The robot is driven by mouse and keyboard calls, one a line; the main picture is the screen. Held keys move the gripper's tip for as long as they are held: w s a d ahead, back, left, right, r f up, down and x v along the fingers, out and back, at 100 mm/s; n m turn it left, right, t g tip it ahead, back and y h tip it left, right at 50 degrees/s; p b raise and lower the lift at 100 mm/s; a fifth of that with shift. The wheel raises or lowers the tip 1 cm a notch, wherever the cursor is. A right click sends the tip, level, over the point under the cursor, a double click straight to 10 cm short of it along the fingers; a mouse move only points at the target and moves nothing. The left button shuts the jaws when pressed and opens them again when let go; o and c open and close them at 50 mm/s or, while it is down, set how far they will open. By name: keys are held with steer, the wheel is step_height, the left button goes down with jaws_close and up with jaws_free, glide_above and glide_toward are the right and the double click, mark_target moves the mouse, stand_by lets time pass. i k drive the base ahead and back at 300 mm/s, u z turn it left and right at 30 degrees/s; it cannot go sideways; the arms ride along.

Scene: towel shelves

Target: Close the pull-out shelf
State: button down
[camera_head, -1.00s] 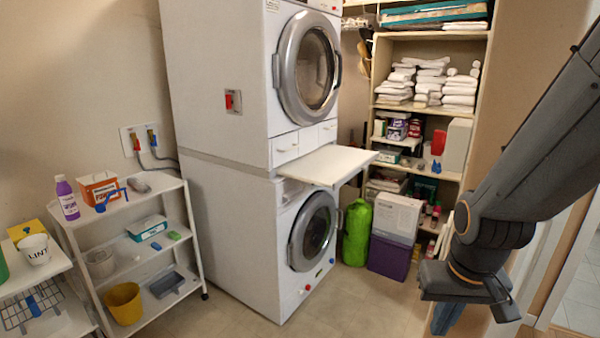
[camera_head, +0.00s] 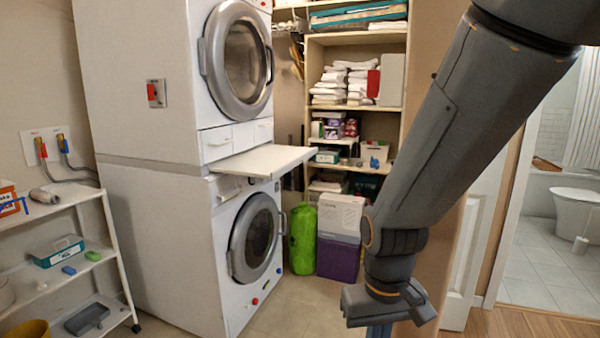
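The pull-out shelf (camera_head: 263,160) is a white flat board between the upper dryer (camera_head: 238,62) and the lower washer (camera_head: 256,238). It sticks out toward the right, well past the fronts of the machines. My arm hangs down on the right side of the view. My gripper (camera_head: 380,329) is at the bottom, right of and below the shelf, apart from it. Its fingers are mostly cut off by the frame edge, so their opening cannot be seen.
A shelf unit (camera_head: 408,80) with white towels (camera_head: 343,80) stands behind. A white cart (camera_head: 118,235) is at left. A doorway to a bathroom opens at right.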

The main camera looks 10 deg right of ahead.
mark_target(265, 160)
steer(key=u, duration=1.25)
steer(key=i, duration=2)
steer(key=z, duration=0.45)
